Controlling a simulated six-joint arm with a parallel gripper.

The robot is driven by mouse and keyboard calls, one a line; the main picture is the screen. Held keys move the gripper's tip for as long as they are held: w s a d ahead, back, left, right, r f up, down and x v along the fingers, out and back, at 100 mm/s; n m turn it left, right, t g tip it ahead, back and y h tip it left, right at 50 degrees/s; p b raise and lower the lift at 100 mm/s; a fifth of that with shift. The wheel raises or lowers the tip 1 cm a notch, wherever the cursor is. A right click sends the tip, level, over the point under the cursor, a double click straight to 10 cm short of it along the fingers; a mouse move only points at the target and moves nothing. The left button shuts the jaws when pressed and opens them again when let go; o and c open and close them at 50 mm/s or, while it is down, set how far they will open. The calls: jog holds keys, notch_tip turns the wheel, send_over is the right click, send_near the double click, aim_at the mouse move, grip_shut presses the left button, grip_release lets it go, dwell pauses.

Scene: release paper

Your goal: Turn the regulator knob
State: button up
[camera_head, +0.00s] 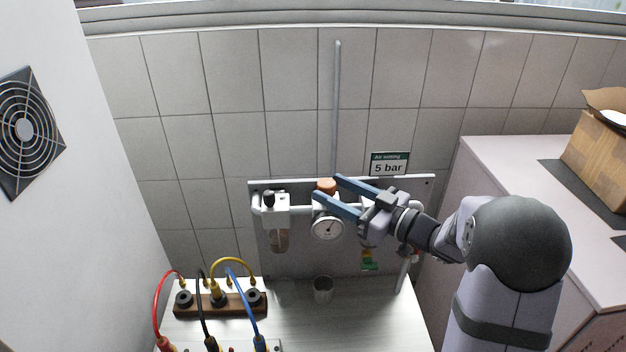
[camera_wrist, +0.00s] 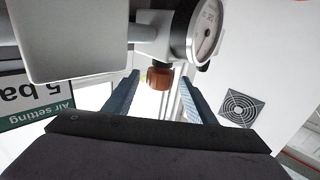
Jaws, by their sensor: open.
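The orange-brown regulator knob (camera_head: 326,185) sits on top of the regulator, above a round white gauge (camera_head: 328,228) on the grey wall panel. My gripper (camera_head: 327,187) reaches in from the right with its two blue fingers apart, one tip on each side of the knob. The wrist view, which is upside down, shows the knob (camera_wrist: 160,76) between the tips of the open gripper (camera_wrist: 158,79). A gap shows beside the knob in that view, and I see no grip on it. The gauge (camera_wrist: 205,30) also shows there; its reading is too small to tell.
A green-and-white sign (camera_head: 389,164) reading "Air setting 5 bar" is above the panel.

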jog(key=shift+p+x, duration=1.25)
jog(key=shift+x, duration=2)
jog(key=shift+c, duration=0.6)
jog(key=c, duration=0.9)
